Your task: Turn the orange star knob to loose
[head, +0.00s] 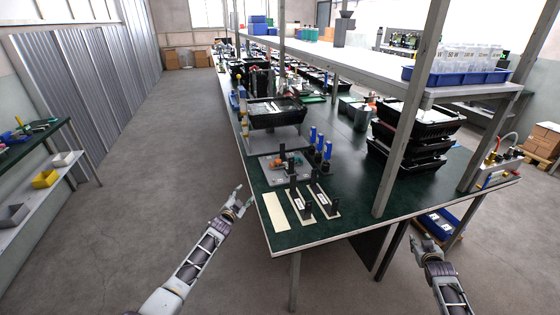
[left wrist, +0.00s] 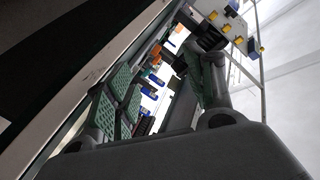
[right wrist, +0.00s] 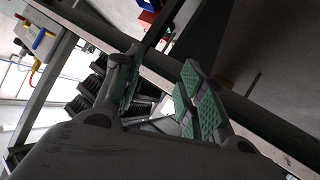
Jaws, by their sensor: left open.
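A small orange part (head: 277,162), which looks like the orange star knob, sits on a grey plate (head: 268,180) near the front of the green table. Its shape is too small to tell, and black uprights stand close by it. An orange spot also shows in the left wrist view (left wrist: 180,38). My left gripper (head: 241,203) is open and empty, off the table's left edge, in front and to the left of the plate. My right gripper (head: 424,244) is open and empty, beyond the table's front edge at the right, far from the orange part.
Two black brackets on pale bases (head: 301,205) (head: 324,200) and a cream strip (head: 275,212) lie at the table's front. Blue-topped cylinders (head: 313,135) stand behind. A black crate (head: 275,113) and stacked black trays (head: 412,138) stand further back. A shelf post (head: 409,110) rises at right.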

